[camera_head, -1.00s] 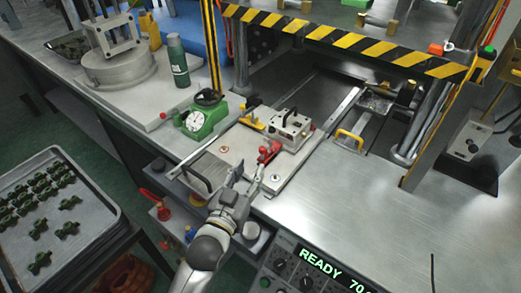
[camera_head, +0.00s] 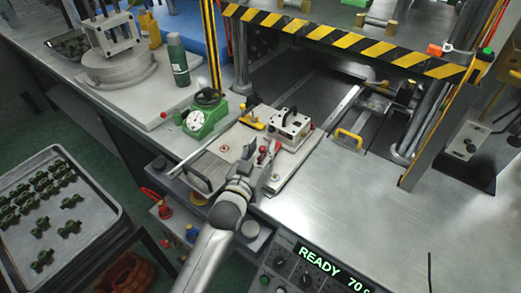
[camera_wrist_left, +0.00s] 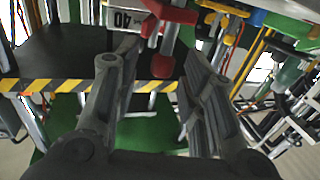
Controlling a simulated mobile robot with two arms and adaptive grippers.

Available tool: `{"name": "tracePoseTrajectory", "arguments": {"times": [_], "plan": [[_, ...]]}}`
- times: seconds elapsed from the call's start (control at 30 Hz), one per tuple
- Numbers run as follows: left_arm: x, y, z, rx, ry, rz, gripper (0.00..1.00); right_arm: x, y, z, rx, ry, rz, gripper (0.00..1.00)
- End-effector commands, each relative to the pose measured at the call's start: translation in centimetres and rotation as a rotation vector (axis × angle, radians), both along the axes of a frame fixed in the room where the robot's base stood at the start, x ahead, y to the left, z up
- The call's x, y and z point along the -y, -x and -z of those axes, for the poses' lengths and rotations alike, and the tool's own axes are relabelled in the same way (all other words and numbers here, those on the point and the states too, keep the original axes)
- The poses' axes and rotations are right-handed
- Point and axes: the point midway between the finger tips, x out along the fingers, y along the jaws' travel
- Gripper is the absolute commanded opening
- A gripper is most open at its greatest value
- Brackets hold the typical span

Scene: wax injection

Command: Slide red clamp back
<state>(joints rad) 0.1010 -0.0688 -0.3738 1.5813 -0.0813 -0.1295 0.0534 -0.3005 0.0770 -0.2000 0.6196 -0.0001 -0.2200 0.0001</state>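The red clamp (camera_head: 263,149) is at the near side of the metal fixture block (camera_head: 290,127) on the pale plate, partly hidden by my left gripper (camera_head: 261,157). In the left wrist view its red body (camera_wrist_left: 172,12) is at the top, with a rounded red handle tip (camera_wrist_left: 163,67) hanging down. My left gripper also shows there (camera_wrist_left: 160,60), its two fingers apart, one on each side of the red tip. Gaps remain beside the tip, so I see no grip on it. My right gripper is not in view.
A yellow handle (camera_head: 348,138) is to the right. The striped press frame (camera_head: 345,40) spans the back. Open bench top lies at the right front.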

Motion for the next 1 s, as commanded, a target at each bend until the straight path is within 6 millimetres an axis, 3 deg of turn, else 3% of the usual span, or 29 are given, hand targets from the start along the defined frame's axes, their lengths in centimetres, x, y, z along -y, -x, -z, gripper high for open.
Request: {"name": "tracePoseTrajectory", "arguments": {"times": [0.03,0.3,0.57,0.8,1.0], "plan": [[0.0,0.0,0.0,0.000,0.000,0.000,0.31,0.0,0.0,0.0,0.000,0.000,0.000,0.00],[0.0,0.0,0.0,0.000,0.000,0.000,0.00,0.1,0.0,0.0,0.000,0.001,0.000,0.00],[-0.1,0.1,0.0,-0.001,0.000,0.000,0.00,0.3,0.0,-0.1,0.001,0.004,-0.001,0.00],[-1.4,1.9,-0.1,-0.005,-0.002,-0.001,0.00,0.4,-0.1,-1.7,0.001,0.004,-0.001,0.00],[-1.7,2.3,0.1,-0.002,-0.001,-0.002,0.00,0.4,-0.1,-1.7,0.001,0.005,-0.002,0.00]]}}
